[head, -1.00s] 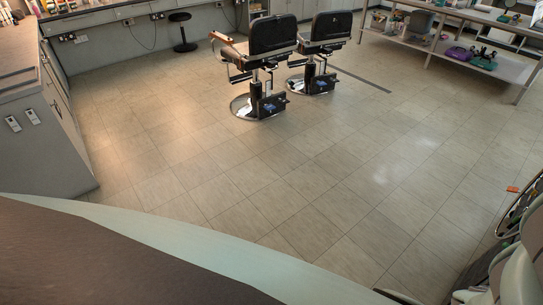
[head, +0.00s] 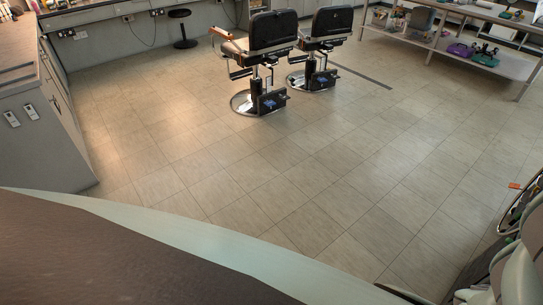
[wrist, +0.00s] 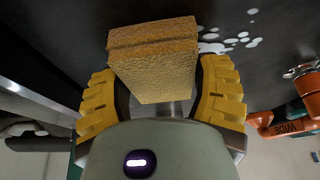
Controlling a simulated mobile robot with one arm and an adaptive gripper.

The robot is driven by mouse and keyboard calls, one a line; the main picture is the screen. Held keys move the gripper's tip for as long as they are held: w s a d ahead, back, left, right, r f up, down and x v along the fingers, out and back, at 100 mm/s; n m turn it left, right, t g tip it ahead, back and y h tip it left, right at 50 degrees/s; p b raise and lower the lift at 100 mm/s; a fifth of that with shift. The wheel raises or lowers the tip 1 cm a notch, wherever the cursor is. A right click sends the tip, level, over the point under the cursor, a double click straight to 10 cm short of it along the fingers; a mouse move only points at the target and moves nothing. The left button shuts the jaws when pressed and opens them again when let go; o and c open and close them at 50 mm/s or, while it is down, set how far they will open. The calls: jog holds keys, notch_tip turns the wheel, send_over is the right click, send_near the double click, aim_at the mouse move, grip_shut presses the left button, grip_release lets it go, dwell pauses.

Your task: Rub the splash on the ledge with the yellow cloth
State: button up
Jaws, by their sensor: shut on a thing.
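The yellow cloth (wrist: 155,62) shows in the wrist view as a thick folded block. My gripper (wrist: 158,80) is shut on it, with one yellow ridged finger on each side. The splash (wrist: 238,38) is a group of white drops and small patches on the dark ledge (wrist: 60,35). It lies just beyond the cloth's upper right corner, and the cloth may hide part of it. I cannot tell whether the cloth touches the ledge. Neither my gripper nor the cloth shows in the head view.
An orange object with dark lettering (wrist: 300,122) is at the wrist view's right edge. In the head view, two black chairs (head: 273,32) stand at the back, a grey cabinet (head: 40,130) at left and a shelved bench (head: 450,48) at back right. The floor (head: 290,180) between is open.

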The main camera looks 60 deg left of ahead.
jog(key=shift+w+a+b, duration=0.15)
jog(key=shift+w+b, duration=0.7)
jog(key=shift+w, duration=0.8)
jog(key=w+b, duration=0.2)
jog(key=shift+w+a+f+b, duration=0.15)
jog(key=shift+w+f+b, duration=0.1)
jog(key=shift+w+b, duration=0.05)
jog(key=shift+w+r+b, duration=0.15)
jog(key=shift+w+b, duration=0.2)
jog(key=shift+w, duration=0.25)
jog(key=w+b, duration=0.3)
jog(key=shift+a, duration=0.15)
jog(key=shift+w+b, duration=0.25)
jog(key=shift+b, duration=0.05)
